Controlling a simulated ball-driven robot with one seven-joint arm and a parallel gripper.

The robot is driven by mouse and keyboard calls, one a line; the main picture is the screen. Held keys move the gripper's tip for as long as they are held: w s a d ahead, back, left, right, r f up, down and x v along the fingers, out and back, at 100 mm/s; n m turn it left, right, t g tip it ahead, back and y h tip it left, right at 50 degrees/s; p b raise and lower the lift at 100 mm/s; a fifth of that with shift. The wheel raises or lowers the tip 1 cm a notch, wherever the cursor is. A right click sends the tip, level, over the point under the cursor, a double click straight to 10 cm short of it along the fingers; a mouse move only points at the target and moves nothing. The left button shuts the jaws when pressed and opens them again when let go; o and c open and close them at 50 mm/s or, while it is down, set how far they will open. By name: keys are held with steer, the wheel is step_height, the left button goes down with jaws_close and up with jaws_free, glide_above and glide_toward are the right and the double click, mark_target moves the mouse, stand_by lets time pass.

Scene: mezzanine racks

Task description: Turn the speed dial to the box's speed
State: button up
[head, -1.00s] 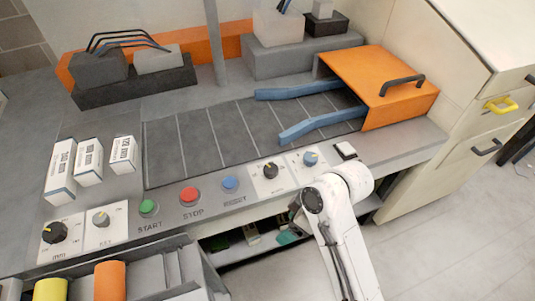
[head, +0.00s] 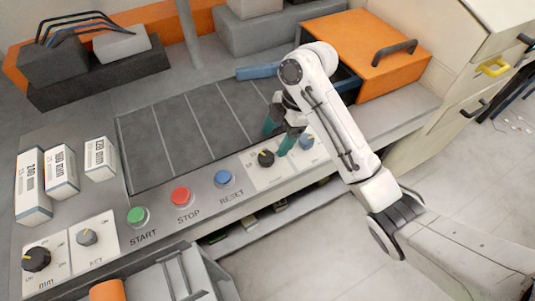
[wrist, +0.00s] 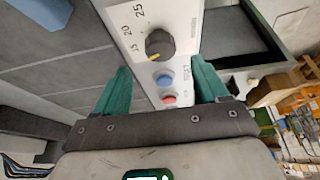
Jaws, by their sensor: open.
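The speed dial (head: 266,158) is a black knob on a white plate in the front panel, right of the blue RESET button. In the wrist view the dial (wrist: 160,43) has a yellow mark at its lower left, below the printed 15; 20 and 25 also show. My gripper (head: 280,137) is above the panel by the dial, teal fingers pointing down. In the wrist view my gripper (wrist: 160,72) is open, with the dial ahead between its fingers and apart from them. Three white boxes (head: 31,187) (head: 60,172) (head: 101,158) stand at the left; their small print is unclear.
Green START (head: 138,215), red STOP (head: 181,196) and blue RESET (head: 223,178) buttons line the panel left of the dial. A blue knob (head: 307,141) is close on its right. An mm dial (head: 36,258) and a key switch (head: 87,237) are far left. An orange cover (head: 365,50) stands behind.

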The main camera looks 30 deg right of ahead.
mark_target(267, 156)
steer(key=x, duration=0.6)
steer(key=shift+a+f+p, duration=0.1)
steer(key=shift+f+p, duration=0.25)
steer(key=shift+f, duration=0.05)
steer(key=shift+c, duration=0.4)
steer(key=c, duration=1)
steer(key=shift+o, duration=0.2)
